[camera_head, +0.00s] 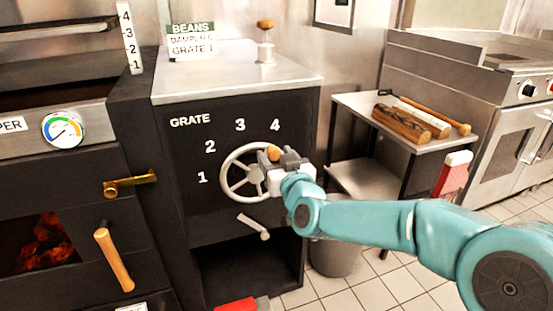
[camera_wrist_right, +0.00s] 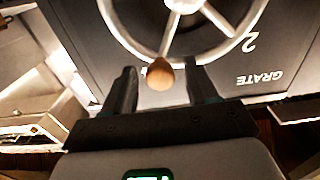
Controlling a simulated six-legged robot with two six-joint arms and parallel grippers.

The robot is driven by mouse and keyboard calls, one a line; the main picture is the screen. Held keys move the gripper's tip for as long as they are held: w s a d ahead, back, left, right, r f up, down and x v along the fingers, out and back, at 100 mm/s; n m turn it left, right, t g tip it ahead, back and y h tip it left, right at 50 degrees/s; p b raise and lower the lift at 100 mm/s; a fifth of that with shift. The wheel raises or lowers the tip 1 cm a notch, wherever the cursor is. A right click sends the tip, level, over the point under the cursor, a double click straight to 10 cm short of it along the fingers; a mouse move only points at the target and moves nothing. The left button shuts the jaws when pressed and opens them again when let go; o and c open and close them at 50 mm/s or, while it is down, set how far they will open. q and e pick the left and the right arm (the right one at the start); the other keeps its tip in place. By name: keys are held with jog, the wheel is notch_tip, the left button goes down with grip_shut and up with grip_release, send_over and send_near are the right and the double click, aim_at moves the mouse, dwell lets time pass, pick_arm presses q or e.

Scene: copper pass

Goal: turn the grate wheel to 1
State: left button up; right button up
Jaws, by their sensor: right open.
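The grate wheel (camera_head: 226,179) is a pale spoked handwheel on the dark cabinet front, with the numbers 1, 2, 3 and 4 around its left and top. Its brown wooden knob (camera_head: 273,152) is at the upper right of the rim, towards the 4. My right gripper (camera_head: 279,163) is at the wheel's right side. In the right wrist view, the knob (camera_wrist_right: 160,75) shows between the two open fingers, with a gap on each side. The wheel's rim and spokes (camera_wrist_right: 183,45) show beyond it. My left gripper is not in view.
A card (camera_head: 192,42) reading BEANS and GRATE 1 stands on the steel top. A small lever (camera_head: 254,226) sits below the wheel. Left are a gauge (camera_head: 63,129) and a brass latch (camera_head: 130,184). Right, a side table (camera_head: 352,101) holds logs (camera_head: 408,121); a bin (camera_head: 335,256) stands below.

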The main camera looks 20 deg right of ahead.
grip_shut()
